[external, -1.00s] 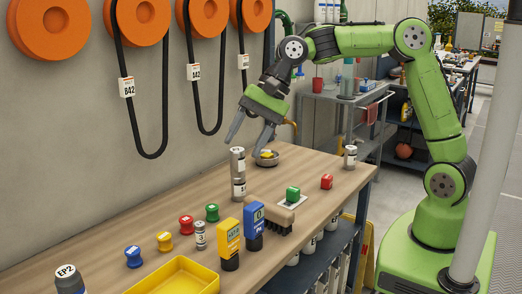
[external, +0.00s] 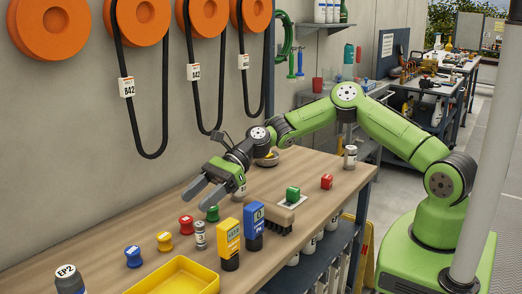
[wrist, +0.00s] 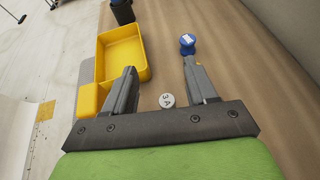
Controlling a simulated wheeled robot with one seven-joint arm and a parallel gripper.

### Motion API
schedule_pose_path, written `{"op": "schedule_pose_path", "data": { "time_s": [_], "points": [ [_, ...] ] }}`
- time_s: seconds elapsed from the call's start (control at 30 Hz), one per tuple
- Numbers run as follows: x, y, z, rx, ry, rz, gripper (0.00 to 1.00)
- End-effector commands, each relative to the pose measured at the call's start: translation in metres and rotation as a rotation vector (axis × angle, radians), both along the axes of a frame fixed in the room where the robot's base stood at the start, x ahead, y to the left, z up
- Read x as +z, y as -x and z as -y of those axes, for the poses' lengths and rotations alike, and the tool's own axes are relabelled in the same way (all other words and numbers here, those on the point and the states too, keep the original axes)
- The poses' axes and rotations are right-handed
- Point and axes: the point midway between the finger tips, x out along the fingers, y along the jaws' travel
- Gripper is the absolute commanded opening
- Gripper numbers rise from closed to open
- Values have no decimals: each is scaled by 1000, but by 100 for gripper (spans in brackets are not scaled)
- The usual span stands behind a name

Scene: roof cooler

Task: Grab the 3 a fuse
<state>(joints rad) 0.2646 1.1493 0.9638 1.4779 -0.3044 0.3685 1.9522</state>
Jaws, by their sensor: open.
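The 3 A fuse (external: 200,237) is a small grey cylinder marked 3, standing upright on the wooden bench among coloured knobs. In the wrist view its pale round top, lettered 3A (wrist: 167,100), shows between my fingers, near the gripper's body. My gripper (external: 191,195) is open and empty. In the external view it is above and behind the fuse, over the knobs; in the wrist view its two fingers (wrist: 162,75) stand on either side of the fuse top. I cannot tell how high they are above it.
A green knob (external: 212,214), a red knob (external: 187,222) and a yellow knob (external: 165,242) stand close to the fuse. The yellow meter (external: 228,245) and blue meter (external: 254,228) are to its right. A yellow tray (external: 176,277) lies in front, a blue knob (external: 133,257) to the left.

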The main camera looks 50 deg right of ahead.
Motion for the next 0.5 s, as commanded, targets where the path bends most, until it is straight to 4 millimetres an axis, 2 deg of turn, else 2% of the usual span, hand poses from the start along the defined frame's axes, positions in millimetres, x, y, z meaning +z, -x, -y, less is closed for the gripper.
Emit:
{"op": "schedule_pose_path", "data": {
  "time_s": [0.27,0.47,0.5],
  "points": [
    [-33,0,0,2,0,2,57],
    [-76,1,-1,3,1,-1,57],
    [-78,1,-11,7,-1,3,57]
  ]
}}
